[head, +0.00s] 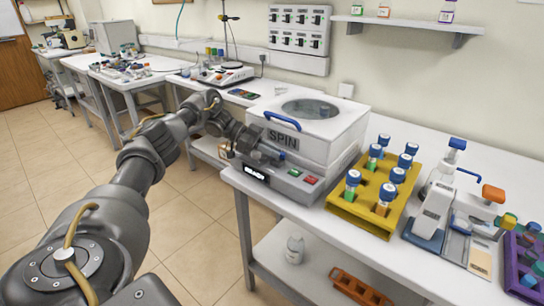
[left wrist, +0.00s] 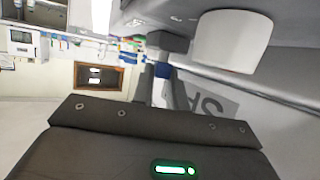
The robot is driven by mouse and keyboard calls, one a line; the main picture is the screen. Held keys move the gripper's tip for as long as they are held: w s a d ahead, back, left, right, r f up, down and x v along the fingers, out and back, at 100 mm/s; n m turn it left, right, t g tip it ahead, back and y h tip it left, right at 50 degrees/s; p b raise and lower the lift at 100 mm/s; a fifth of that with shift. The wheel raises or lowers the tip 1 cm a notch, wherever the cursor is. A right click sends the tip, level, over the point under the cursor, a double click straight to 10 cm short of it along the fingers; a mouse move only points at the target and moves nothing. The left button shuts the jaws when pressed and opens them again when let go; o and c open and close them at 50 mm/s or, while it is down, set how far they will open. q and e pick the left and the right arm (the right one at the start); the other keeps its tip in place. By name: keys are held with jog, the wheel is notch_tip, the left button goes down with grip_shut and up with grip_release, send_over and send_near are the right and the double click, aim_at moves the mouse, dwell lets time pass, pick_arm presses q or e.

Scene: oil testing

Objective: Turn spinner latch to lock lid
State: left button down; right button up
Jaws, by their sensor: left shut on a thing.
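The white spinner (head: 318,148), marked SPIN, stands on the bench in the head view. Its lid (head: 340,112) is down, with a round window and a blue handle (head: 283,118). The small blue latch (head: 271,154) is on the front face below the lettering. My left gripper (head: 262,155) is at the front face, shut on the latch. In the left wrist view the blue latch (left wrist: 163,71) shows between the dark fingers, beside the partly hidden lettering. The fingers cover part of the latch, so its exact angle is hard to tell. My right gripper is out of view.
A yellow rack (head: 345,208) with several blue-capped tubes stands just right of the spinner. Pipettes and a purple rack (head: 515,265) are farther right. A red button (head: 310,180) and a green button (head: 294,172) are on the spinner's front. Floor is clear at left.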

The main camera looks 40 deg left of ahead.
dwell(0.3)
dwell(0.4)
pick_arm(q)
jog(key=c, duration=1.4)
grip_release()
jog(key=shift+d, duration=0.1)
jog(key=shift+a+g+b, duration=0.25)
jog(key=shift+g+b, duration=0.05)
jog(key=shift+b, duration=0.05)
jog(key=shift+s+a+r, duration=0.25)
jog(key=shift+a, duration=0.3)
jog(key=shift+v, duration=4.6)
